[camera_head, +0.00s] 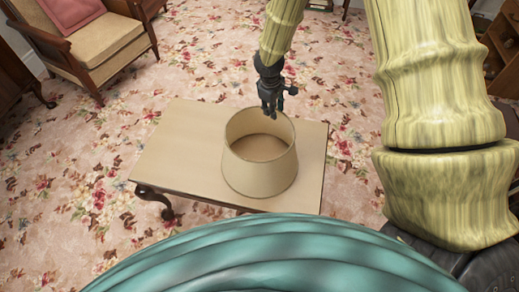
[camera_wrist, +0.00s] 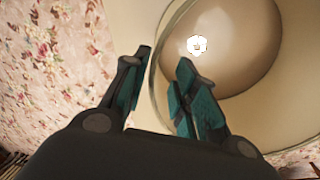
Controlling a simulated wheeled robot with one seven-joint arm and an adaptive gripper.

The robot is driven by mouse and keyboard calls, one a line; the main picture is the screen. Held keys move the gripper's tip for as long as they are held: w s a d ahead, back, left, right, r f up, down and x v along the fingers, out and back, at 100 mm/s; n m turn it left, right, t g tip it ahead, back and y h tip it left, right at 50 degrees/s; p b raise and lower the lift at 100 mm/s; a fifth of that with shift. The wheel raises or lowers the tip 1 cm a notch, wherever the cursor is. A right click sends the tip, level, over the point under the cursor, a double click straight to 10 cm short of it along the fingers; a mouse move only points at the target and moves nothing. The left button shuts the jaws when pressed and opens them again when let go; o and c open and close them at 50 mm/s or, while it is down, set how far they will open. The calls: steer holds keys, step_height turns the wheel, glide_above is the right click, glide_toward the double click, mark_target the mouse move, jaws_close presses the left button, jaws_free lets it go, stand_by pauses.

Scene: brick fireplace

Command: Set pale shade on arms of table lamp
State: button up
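My gripper (camera_head: 268,112) points down at the far rim of the shade. In the wrist view the shade (camera_wrist: 285,115) fills the right side, and its rim passes between the two fingers of my gripper (camera_wrist: 163,62). The fingers are apart, one outside the wall and one inside, with visible gaps. A small bright white shape shows inside the shade; I cannot tell what it is. I cannot make out a table lamp with arms in either view.
An armchair (camera_head: 95,45) with a pink cushion stands at the upper left. Dark wooden furniture shows at the left edge, and a shelf unit (camera_head: 505,45) at the upper right. The left part of the tabletop is bare. Flowered carpet around the table is mostly clear.

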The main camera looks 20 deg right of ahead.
steer(key=shift+w+d+f, duration=0.1)
steer(key=shift+d+f, duration=0.2)
steer(key=shift+f, duration=0.55)
steer(key=shift+d+f, duration=0.25)
steer(key=shift+f, duration=0.55)
steer(key=shift+w+d+f, duration=0.1)
steer(key=shift+d+f, duration=0.2)
steer(key=shift+f, duration=1.1)
steer(key=shift+d, duration=0.1)
jaws_close()
